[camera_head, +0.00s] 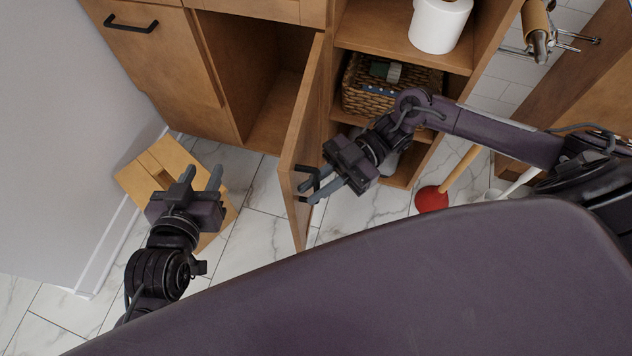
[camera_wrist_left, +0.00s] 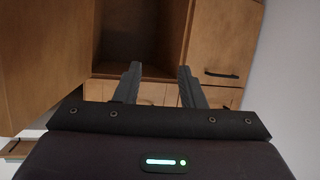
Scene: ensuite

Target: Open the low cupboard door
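The low cupboard door (camera_head: 302,135) is a wooden panel standing swung out from the cabinet, nearly edge-on in the head view. The cupboard's dark interior (camera_head: 262,75) shows beside it, and also in the left wrist view (camera_wrist_left: 142,35). The door's black bar handle (camera_head: 314,171) is on its right-hand face. My right gripper (camera_head: 308,194) is at this handle with its fingers apart; whether they touch it is unclear. My left gripper (camera_head: 201,173) is open and empty, left of the door and in front of the cabinet. Its fingers also show apart in the left wrist view (camera_wrist_left: 159,75).
A wooden stool (camera_head: 140,180) stands beneath my left gripper by the grey wall. A red plunger (camera_head: 432,199) stands on the marble floor.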

